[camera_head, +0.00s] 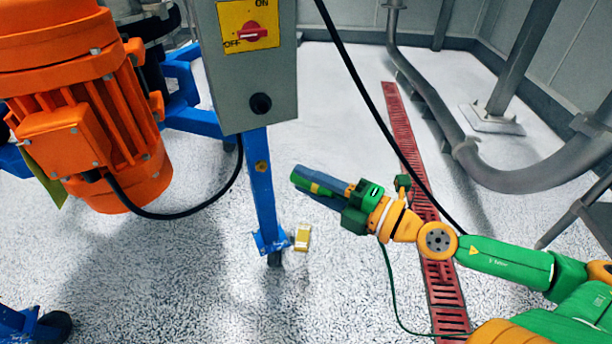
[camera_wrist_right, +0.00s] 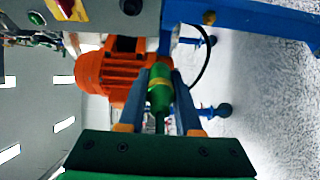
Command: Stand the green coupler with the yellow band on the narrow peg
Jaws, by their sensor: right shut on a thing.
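My right gripper (camera_head: 318,189) is in the middle of the head view, held out to the left above the floor. It is shut on the green coupler (camera_head: 322,190), whose yellow band shows between the blue-grey fingers. In the right wrist view the coupler (camera_wrist_right: 160,97) sits between the two fingers of the right gripper (camera_wrist_right: 161,88), lengthwise along them. The fingers hide part of it in the head view. I cannot make out the narrow peg in either view. My left gripper is not in view.
A grey switch box (camera_head: 246,85) stands on a blue post (camera_head: 262,190) left of the gripper. An orange motor (camera_head: 85,125) is farther left. A black cable (camera_head: 365,85) hangs behind the gripper. A small yellow-and-white block (camera_head: 302,237) lies by the post's foot. A red floor grate (camera_head: 405,135) runs behind.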

